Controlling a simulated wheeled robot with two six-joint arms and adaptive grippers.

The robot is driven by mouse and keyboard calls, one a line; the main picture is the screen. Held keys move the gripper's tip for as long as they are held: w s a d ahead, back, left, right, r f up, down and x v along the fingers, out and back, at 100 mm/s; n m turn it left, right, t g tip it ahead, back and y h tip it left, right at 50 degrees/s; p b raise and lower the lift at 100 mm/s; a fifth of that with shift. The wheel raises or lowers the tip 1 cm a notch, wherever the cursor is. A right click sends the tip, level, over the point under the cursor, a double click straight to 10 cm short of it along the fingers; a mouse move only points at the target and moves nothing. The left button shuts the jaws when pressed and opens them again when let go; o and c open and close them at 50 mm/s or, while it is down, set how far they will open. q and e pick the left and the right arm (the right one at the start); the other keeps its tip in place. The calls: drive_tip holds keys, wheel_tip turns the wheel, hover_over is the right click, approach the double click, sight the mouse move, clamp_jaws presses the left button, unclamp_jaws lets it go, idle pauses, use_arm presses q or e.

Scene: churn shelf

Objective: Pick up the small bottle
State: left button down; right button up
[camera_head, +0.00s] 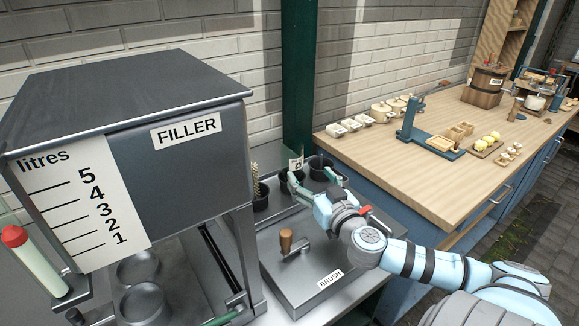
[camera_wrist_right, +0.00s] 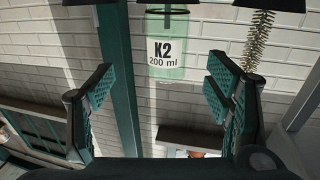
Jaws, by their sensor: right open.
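The small bottle (camera_head: 296,164) stands in a black cup on the rack behind the brush plate. Its pale label shows above the cup. In the right wrist view the bottle (camera_wrist_right: 167,70) is translucent green with the label "K2 200 ml" and its end sits in a black holder at the top edge. My right gripper (camera_head: 312,184) is open and empty, low in front of the cups. In its wrist view the bottle lies between the two fingers' lines, beyond the fingertips and apart from them. My left gripper is not in view.
A bristle brush (camera_head: 256,182) stands in a cup left of the bottle; another black cup (camera_head: 320,166) is to its right. The grey filler (camera_head: 150,180) blocks the left side. A green post (camera_head: 299,80) rises behind. A wooden bench (camera_head: 385,155) lies to the right.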

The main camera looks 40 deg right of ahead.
sight(296, 165)
drive_tip(key=x, duration=0.3)
drive_tip(key=shift+w, duration=0.25)
drive_tip(key=x, duration=0.4)
drive_tip(key=a+x, duration=0.1)
drive_tip(key=x, duration=0.1)
drive_tip(key=shift+w+d+f, duration=0.15)
drive_tip(key=shift+w+f, duration=0.1)
drive_tip(key=shift+w, duration=0.15)
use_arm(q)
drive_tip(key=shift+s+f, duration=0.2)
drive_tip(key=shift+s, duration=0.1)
use_arm(e)
drive_tip(key=shift+s, duration=0.1)
drive_tip(key=shift+c, duration=0.3)
drive_tip(key=c, duration=1.3)
